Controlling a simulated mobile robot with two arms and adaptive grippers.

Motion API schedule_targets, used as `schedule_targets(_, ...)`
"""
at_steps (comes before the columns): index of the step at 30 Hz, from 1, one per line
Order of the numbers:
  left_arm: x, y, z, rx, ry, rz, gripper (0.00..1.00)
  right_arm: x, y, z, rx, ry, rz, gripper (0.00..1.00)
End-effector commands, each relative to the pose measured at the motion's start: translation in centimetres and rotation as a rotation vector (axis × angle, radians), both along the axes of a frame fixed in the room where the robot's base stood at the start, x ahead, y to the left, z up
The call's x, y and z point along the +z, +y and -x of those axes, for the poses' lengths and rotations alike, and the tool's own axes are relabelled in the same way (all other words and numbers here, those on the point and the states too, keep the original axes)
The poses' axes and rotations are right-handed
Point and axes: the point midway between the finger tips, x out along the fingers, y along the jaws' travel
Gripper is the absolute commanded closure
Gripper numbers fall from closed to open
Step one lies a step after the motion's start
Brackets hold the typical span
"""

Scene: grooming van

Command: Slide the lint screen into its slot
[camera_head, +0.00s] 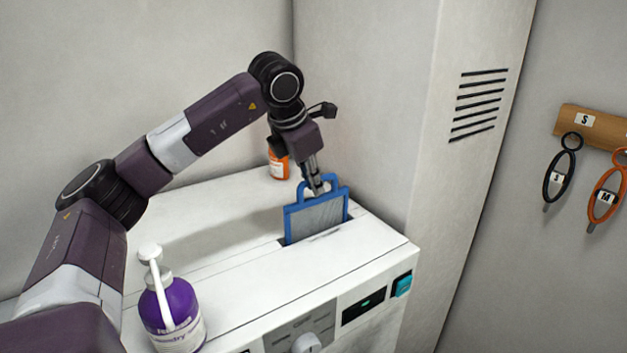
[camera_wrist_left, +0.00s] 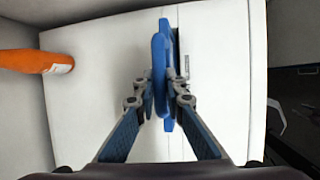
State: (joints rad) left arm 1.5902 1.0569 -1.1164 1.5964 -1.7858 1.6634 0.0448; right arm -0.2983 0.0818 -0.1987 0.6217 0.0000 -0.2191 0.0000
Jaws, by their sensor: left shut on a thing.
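The lint screen (camera_head: 318,216) has a blue frame, a grey mesh and a loop handle on top. It stands upright at the slot (camera_head: 325,235) in the top of the white machine, with most of its mesh still above the surface. Whether its lower edge is inside the slot is hard to tell. My left gripper (camera_head: 316,188) is shut on the screen's handle from above. In the left wrist view the blue handle (camera_wrist_left: 159,75) sits between the fingers, and the dark slot (camera_wrist_left: 176,45) shows just right of the frame. My right gripper is not in view.
A purple detergent bottle with a white pump (camera_head: 171,310) stands at the machine's front left. An orange bottle (camera_head: 278,165) stands at the back, left of the screen. A tall grey cabinet (camera_head: 385,110) rises behind the machine (camera_head: 240,270). Grooming loops hang on the right wall.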

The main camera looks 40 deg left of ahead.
Motion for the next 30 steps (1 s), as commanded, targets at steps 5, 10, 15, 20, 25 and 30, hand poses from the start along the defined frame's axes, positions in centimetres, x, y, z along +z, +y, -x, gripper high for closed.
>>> schedule_targets(5,-1.3,0.0,0.0,0.0,-0.001,0.0,1.0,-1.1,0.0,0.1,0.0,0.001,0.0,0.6)
schedule_targets(10,-2.3,0.0,0.0,0.001,-0.001,0.001,1.0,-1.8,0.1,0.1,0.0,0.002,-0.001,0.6)
schedule_targets(15,-3.4,0.0,0.0,0.0,0.0,0.001,1.0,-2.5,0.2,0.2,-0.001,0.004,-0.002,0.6)
schedule_targets(20,-4.3,0.0,0.0,0.0,0.0,0.0,1.0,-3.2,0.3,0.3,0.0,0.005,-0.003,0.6)
schedule_targets(25,-4.8,0.0,0.0,0.0,-0.001,0.0,1.0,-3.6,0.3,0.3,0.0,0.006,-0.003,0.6)
schedule_targets(30,-4.9,0.0,0.0,0.0,-0.001,0.0,1.0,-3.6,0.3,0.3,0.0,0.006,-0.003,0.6)
